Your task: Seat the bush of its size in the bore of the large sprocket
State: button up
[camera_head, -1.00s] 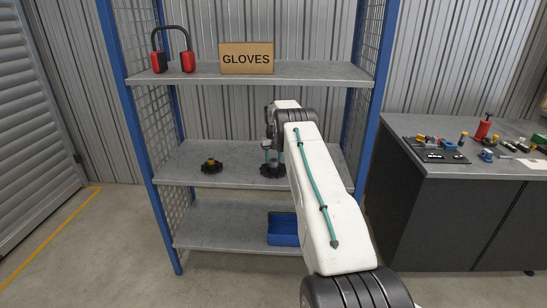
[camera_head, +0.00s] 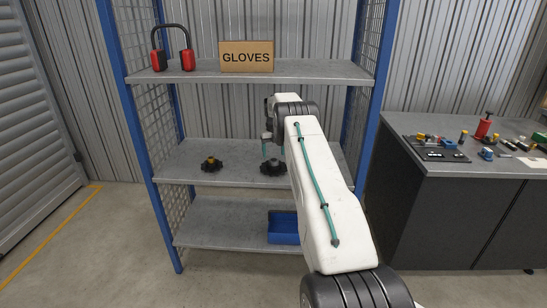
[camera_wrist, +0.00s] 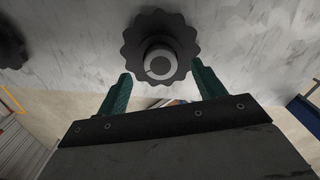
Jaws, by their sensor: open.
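The large black sprocket (camera_head: 273,169) lies flat on the middle shelf, and it also shows in the wrist view (camera_wrist: 137,35). A grey bush (camera_wrist: 160,64) with a round, slit-like top stands at the sprocket's centre, in line with the bore; how deep it sits cannot be told. My gripper (camera_wrist: 160,70) is open, with its green fingers apart and nothing between them. In the head view my gripper (camera_head: 267,145) is just above the large sprocket, partly hidden by my arm.
A blue bin (camera_head: 283,228) is on the shelf below. The upper shelf (camera_head: 310,72) overhangs. A workbench with a dark tray (camera_head: 436,149) stands right.

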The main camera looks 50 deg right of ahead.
aim_at(273, 159)
notch_tip(273, 159, up, 4)
jog(key=shift+r, duration=0.2)
dwell(0.5)
